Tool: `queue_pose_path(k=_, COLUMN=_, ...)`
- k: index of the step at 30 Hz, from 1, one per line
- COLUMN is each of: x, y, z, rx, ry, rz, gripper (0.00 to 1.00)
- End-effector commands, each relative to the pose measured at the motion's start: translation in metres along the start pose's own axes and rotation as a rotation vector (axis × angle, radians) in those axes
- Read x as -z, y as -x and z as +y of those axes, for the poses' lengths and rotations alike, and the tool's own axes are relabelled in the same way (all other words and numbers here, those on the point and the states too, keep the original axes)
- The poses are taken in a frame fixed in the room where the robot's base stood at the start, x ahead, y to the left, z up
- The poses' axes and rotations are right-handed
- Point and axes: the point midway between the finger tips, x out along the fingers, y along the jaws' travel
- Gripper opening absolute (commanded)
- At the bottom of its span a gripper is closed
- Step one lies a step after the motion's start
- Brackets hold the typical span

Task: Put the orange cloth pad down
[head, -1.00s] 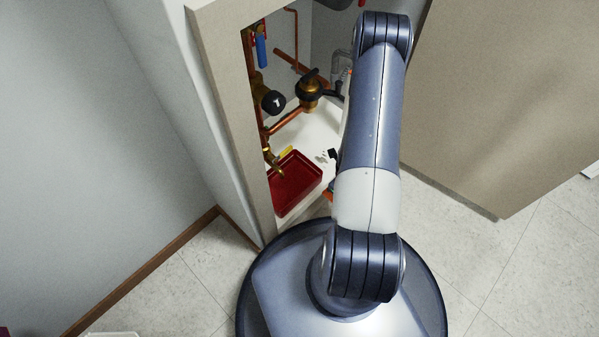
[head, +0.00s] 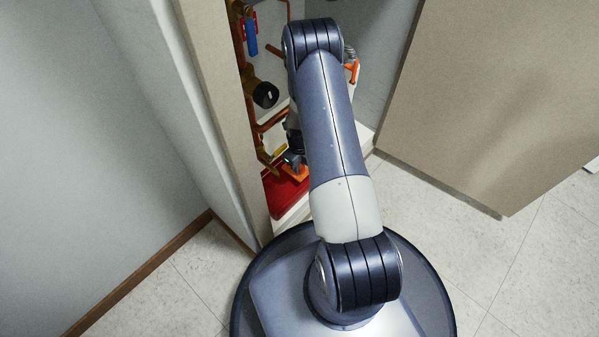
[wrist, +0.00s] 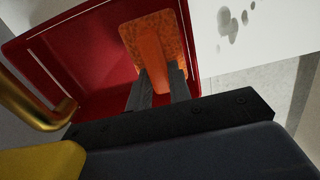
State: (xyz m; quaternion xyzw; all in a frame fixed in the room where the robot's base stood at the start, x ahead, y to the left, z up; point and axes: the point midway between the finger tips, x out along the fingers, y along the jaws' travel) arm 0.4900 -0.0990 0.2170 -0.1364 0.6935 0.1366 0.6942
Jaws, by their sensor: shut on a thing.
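The orange cloth pad (wrist: 157,42) is between the fingertips of my gripper (wrist: 158,80) in the wrist view, and the gripper is shut on it. The pad overlaps the red tray (wrist: 85,60) in that view; I cannot tell whether it touches the tray floor. In the head view the orange pad (head: 297,172) shows as a small patch over the red tray (head: 284,194), inside the closet. My arm hides much of the gripper and part of the tray there.
Copper pipes (head: 273,122), a black round knob (head: 265,94) and a blue handle (head: 250,38) are on the left side inside. A brass pipe (wrist: 30,105) is close left of the gripper. Dark spots (wrist: 232,24) mark the white floor beside the tray.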

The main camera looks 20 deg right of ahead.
Motion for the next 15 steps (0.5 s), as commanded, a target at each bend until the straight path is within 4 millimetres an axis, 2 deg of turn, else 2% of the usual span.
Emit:
queue_pose_path(k=9, x=0.001, y=-0.037, z=0.0, rx=-0.001, ry=0.0, rz=0.001, gripper=0.0)
queue_pose_path(k=15, x=0.0, y=-0.036, z=0.0, rx=0.0, ry=0.0, rz=-0.001, gripper=0.0)
